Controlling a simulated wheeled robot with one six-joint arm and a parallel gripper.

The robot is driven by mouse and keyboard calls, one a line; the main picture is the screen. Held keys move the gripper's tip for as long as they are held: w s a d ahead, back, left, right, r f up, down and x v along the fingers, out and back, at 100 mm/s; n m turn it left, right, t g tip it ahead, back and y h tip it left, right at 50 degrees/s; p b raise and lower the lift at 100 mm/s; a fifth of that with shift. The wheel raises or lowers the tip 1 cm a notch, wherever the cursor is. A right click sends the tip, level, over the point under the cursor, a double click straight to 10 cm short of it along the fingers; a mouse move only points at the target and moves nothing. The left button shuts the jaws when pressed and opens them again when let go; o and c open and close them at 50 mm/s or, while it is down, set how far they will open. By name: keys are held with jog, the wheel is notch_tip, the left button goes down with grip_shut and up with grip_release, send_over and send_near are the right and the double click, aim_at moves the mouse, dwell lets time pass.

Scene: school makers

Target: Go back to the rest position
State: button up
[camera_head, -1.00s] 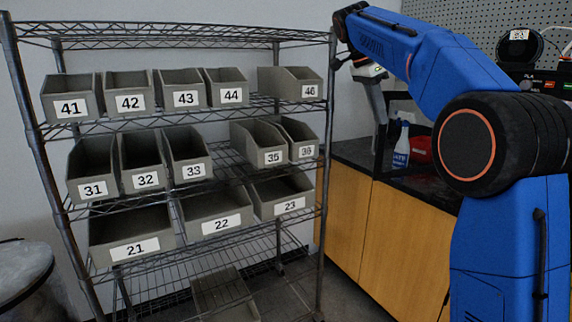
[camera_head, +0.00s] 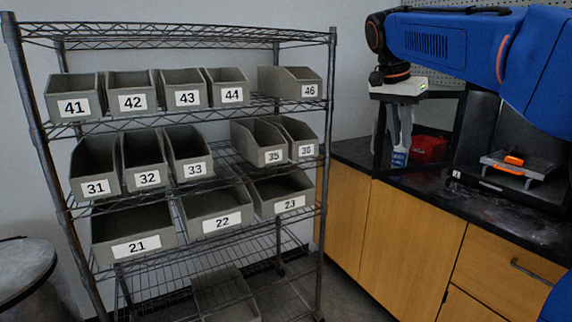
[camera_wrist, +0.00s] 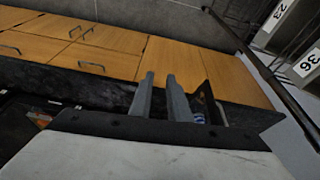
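My gripper (camera_head: 394,140) hangs below its white wrist body at the right of the head view, in front of the black-framed machine on the counter. Its two grey fingers point down. In the wrist view the fingers (camera_wrist: 160,76) stand apart with a narrow gap and nothing between them. My blue arm reaches in from the upper right. The fingers overlap a blue-labelled bottle (camera_head: 399,158) in the head view; most of the bottle is hidden.
A wire shelf rack (camera_head: 328,180) with numbered grey bins stands at left and centre. The dark counter (camera_head: 480,205) over wooden cabinets holds a red box (camera_head: 429,148) and a machine with an orange part (camera_head: 514,160). A round grey bin (camera_head: 22,270) stands at lower left.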

jog(key=s+f+n+t+y, duration=0.3)
jog(key=s+f+n, duration=0.8)
jog(key=s+f, duration=1.9)
jog(key=shift+s, duration=0.8)
